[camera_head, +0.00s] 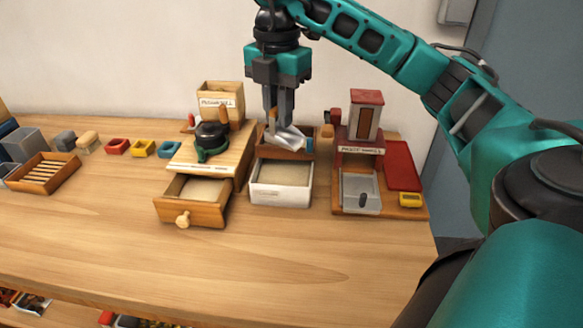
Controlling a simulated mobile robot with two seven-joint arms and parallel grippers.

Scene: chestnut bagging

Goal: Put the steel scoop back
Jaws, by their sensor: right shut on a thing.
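The steel scoop (289,137) is a small shiny metal piece held at the tips of my right gripper (279,117). My right gripper points straight down and is shut on the scoop. The scoop is over or in front of a brown wooden box (268,152) in the middle of the table; I cannot tell whether it touches the box. A white open drawer or bin (281,193) with a pale inside stands just in front of that box. My left gripper is not in view.
Left of the scoop, a wooden stand (216,160) carries a dark green-based pot (211,138) above an open wooden drawer (191,213). A red-topped mill (363,120) and a red panel (402,166) stand at right. Small coloured trays (143,148) sit further left. The table front (240,265) is clear.

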